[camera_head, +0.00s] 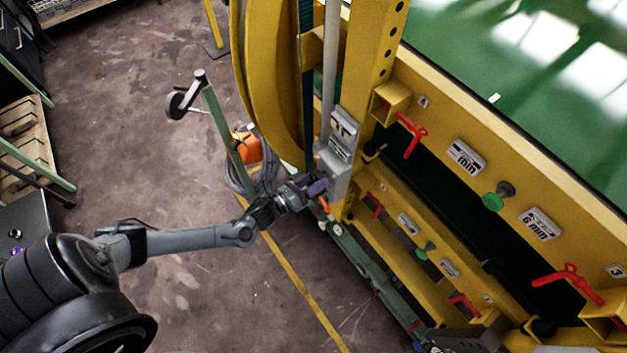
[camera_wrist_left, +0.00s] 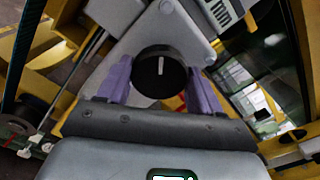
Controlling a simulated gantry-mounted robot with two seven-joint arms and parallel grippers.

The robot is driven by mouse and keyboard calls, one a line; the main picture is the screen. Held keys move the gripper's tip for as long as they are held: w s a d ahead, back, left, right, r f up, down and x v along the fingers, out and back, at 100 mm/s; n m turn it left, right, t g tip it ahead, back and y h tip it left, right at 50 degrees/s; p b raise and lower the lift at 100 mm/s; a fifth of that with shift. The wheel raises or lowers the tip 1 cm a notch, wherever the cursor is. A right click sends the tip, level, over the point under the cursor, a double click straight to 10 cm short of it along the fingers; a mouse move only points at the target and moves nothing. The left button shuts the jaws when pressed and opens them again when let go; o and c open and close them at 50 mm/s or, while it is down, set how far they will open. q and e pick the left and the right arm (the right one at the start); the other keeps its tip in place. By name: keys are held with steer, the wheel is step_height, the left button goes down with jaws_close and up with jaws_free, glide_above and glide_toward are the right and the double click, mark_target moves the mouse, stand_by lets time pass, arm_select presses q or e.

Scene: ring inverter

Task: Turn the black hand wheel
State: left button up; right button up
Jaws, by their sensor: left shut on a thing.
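The black hand wheel (camera_wrist_left: 160,72) shows in the left wrist view as a round black knob with a white line, on a grey plate. The line stands close to upright in that view. My left gripper (camera_wrist_left: 160,85) has its two purple fingers on either side of the knob and is shut on it. In the head view my left gripper (camera_head: 318,187) is at the grey box (camera_head: 338,170) on the yellow frame, and the hand wheel is hidden there. My right gripper is not in view.
The yellow frame (camera_head: 450,115) carries red handles (camera_head: 412,135), a green knob (camera_head: 493,201) and label plates. A green stand with a wheel (camera_head: 176,106) and an orange object (camera_head: 247,148) stand behind my left arm. The floor (camera_head: 130,130) at left is mostly clear.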

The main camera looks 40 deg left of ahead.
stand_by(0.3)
arm_select(q)
steer(key=o, duration=1.1)
steer(key=shift+c, duration=0.2)
steer(key=shift+s, duration=0.15)
steer(key=s+a, duration=0.2)
steer(key=s, duration=0.8)
steer(key=shift+s+b, duration=0.2)
steer(key=shift+b, duration=0.2)
